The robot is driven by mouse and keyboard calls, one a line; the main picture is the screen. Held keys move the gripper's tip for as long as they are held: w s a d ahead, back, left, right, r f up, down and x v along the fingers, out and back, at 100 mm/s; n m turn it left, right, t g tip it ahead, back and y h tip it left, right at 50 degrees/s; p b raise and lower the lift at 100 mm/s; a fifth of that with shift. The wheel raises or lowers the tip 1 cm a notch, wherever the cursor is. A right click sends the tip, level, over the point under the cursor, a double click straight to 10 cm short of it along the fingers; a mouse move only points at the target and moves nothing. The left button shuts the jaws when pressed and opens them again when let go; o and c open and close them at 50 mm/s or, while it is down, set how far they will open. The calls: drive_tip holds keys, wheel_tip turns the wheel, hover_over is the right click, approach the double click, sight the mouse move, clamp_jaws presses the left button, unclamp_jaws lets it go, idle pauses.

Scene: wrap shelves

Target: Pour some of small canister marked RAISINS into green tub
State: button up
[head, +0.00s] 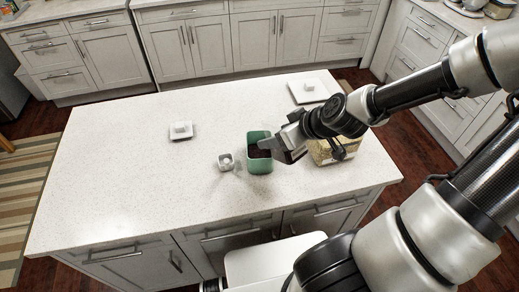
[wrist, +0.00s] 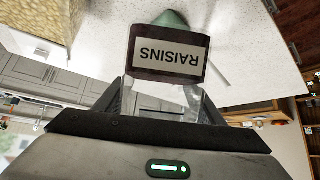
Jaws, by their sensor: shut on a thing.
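My gripper (head: 280,148) is shut on the small canister marked RAISINS (wrist: 168,52), close above the green tub. The canister is clear with dark contents. Its label is upside down in the wrist view, but the room is inverted there too, so the canister looks roughly upright. In the head view I cannot make out the canister clearly. The green tub (head: 259,164) stands open on the counter, just left of my gripper, with something dark showing inside. In the wrist view the tub (wrist: 172,18) is partly hidden behind the canister.
A clear container with pale grainy contents (head: 322,155) stands right of my gripper, partly hidden by my arm. A small white item (head: 226,162) sits left of the tub. White square lids lie at left (head: 181,131) and at back (head: 308,91). The counter's left (head: 110,190) is clear.

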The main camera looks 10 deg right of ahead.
sight(272, 119)
wheel_tip(272, 119, up, 4)
drive_tip(key=shift+s+d+f+t+y, duration=0.15)
drive_tip(key=shift+t+y, duration=0.15)
drive_tip(key=shift+t, duration=0.4)
drive_tip(key=shift+r, duration=1.45)
